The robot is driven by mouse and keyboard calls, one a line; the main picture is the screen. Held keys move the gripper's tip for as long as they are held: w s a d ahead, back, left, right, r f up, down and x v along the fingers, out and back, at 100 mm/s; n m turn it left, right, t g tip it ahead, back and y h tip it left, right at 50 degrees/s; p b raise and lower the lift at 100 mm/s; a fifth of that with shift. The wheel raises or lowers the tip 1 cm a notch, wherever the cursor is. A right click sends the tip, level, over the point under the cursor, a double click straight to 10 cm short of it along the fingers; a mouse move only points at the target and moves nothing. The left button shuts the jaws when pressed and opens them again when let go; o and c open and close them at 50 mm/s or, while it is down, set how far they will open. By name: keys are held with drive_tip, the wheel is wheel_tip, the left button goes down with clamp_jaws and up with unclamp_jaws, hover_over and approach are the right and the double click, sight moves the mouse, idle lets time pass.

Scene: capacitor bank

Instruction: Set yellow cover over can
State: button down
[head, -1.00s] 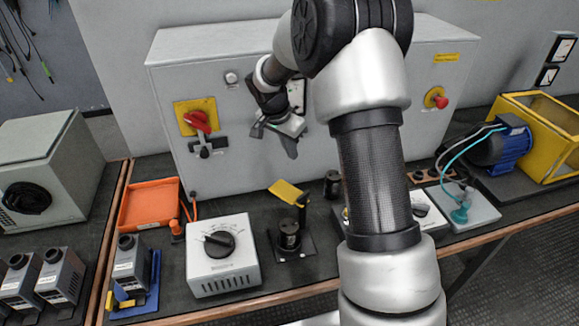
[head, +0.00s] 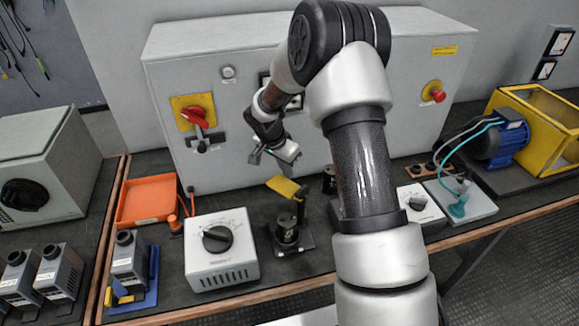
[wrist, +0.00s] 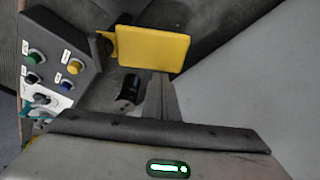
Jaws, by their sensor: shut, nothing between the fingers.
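The yellow cover (head: 283,186) is a small flat plate, raised and tilted at the top of a dark upright. The black can (head: 287,230) stands below it on a dark base plate (head: 306,243), its top uncovered. My gripper (head: 268,158) is shut and empty, a little above and behind the cover, in front of the grey cabinet.
A grey dial box (head: 220,248) stands left of the can, with an orange tray (head: 148,199) beyond it. A second black cylinder (head: 329,180) stands behind right. The grey cabinet (head: 350,90) closes off the back. A button panel (wrist: 60,65) shows at left in the wrist view.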

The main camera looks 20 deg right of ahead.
sight(276, 181)
drive_tip(key=shift+a, duration=0.15)
drive_tip(key=shift+s+a+f+n+b, duration=0.2)
drive_tip(key=shift+a+n+b, duration=0.35)
drive_tip(key=shift+n+b, duration=0.35)
drive_tip(key=shift+s+a+r+n+t+y+b, duration=0.1)
drive_tip(key=shift+s+a+n+t+y+b, duration=0.15)
drive_tip(key=shift+a+n+y+b, duration=0.25)
drive_tip(key=shift+s+a+n+t+y+b, duration=0.15)
drive_tip(key=shift+s+a+n+t, duration=0.15)
drive_tip(key=shift+n, duration=0.4)
drive_tip(key=shift+s+a+r+n, duration=0.1)
drive_tip(key=shift+s+a+n, duration=0.25)
drive_tip(key=shift+a+n, duration=0.45)
drive_tip(key=s+n, duration=0.1)
drive_tip(key=a+n+y, duration=0.1)
drive_tip(key=n, duration=0.1)
drive_tip(key=shift+s+r+t, duration=0.1)
drive_tip(key=shift+s+t, duration=0.15)
drive_tip(key=shift+s, duration=0.1)
drive_tip(key=s+n+y+p, duration=0.3)
drive_tip(key=s+n+p, duration=0.5)
drive_tip(key=n+p, duration=0.2)
drive_tip(key=shift+s+a+g, duration=0.25)
drive_tip(key=shift+a+g, duration=0.15)
drive_tip(key=shift+a, duration=0.05)
drive_tip(key=shift+s+f, duration=0.15)
drive_tip(key=shift+f, duration=0.05)
